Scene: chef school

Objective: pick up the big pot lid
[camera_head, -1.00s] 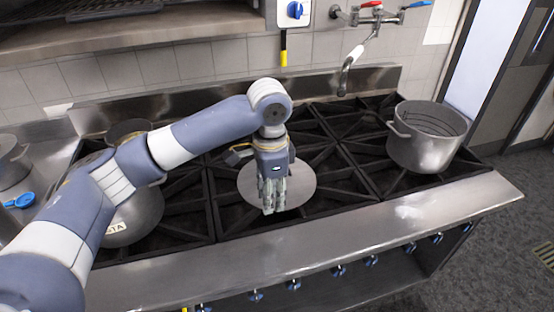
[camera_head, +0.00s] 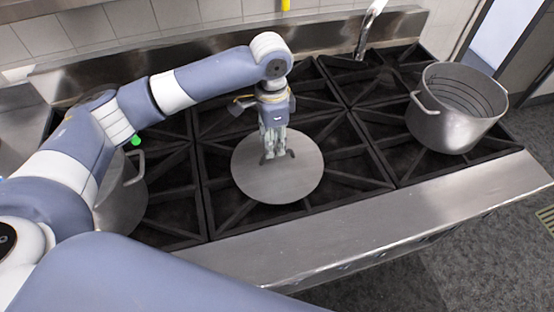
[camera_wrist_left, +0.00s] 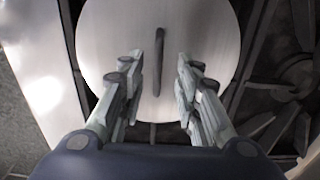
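The big pot lid (camera_head: 262,187) is a round, flat, silvery disc lying on the stove grates in the middle of the head view. In the left wrist view the lid (camera_wrist_left: 107,35) fills the upper middle, with its dark bar handle (camera_wrist_left: 158,62) standing between and just beyond my fingers. My left gripper (camera_head: 274,155) points down over the lid near its handle. In the wrist view the left gripper (camera_wrist_left: 160,62) is open, with a clear gap between its fingers and nothing held. My right gripper is not in view.
A large open pot (camera_head: 447,128) stands on the right grates. Another metal pot (camera_head: 122,205) is at the left, partly hidden by my arm. The steel front ledge (camera_head: 400,205) of the stove is bare. A tap (camera_head: 368,28) hangs at the back.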

